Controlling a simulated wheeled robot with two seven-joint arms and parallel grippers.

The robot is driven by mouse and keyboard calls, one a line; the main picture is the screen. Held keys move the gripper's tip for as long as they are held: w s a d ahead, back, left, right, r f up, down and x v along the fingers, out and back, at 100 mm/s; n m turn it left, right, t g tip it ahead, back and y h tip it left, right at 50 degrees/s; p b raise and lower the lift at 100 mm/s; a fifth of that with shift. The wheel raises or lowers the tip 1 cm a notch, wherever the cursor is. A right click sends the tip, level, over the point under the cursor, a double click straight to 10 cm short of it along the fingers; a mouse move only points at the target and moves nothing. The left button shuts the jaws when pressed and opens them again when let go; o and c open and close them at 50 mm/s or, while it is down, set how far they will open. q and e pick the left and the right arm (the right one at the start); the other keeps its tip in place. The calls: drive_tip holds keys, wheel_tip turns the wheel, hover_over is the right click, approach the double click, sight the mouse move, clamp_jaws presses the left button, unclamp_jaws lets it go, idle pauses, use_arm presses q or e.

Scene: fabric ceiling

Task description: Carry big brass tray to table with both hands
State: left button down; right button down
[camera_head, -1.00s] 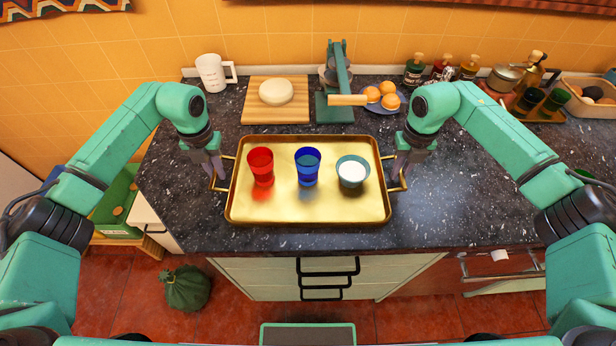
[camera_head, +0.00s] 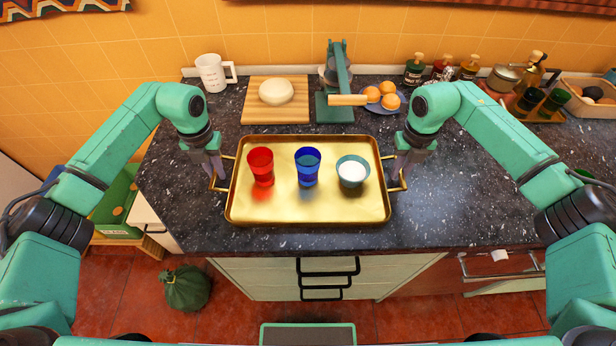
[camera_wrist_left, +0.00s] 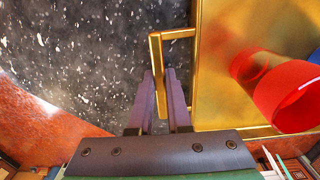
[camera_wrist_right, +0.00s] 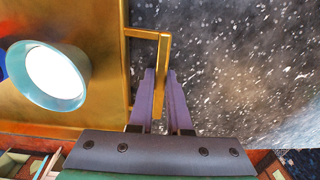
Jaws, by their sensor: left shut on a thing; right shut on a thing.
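The big brass tray (camera_head: 290,212) is over the dark speckled counter, near its front edge. I cannot tell whether it rests on the counter or hangs just above it. It carries a red glass (camera_head: 261,166), a blue glass (camera_head: 307,166) and a teal bowl with white contents (camera_head: 352,171), all upright. My left gripper (camera_head: 217,178) is shut on the tray's left handle, which shows between the fingers in the left wrist view (camera_wrist_left: 157,75). My right gripper (camera_head: 397,178) is shut on the right handle, seen in the right wrist view (camera_wrist_right: 162,75).
Behind the tray are a wooden board with dough (camera_head: 276,92), a teal press (camera_head: 338,80), a plate of oranges (camera_head: 381,98) and a white jug (camera_head: 214,72). Bottles (camera_head: 440,68) stand at the back right. The counter right of the tray (camera_head: 470,190) is clear. A green sack (camera_head: 186,288) lies on the floor.

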use_arm(q)
drive_tip(key=shift+r, duration=0.1)
use_arm(e)
drive_tip(key=shift+w+r, duration=0.1)
drive_tip(key=shift+r, duration=0.05)
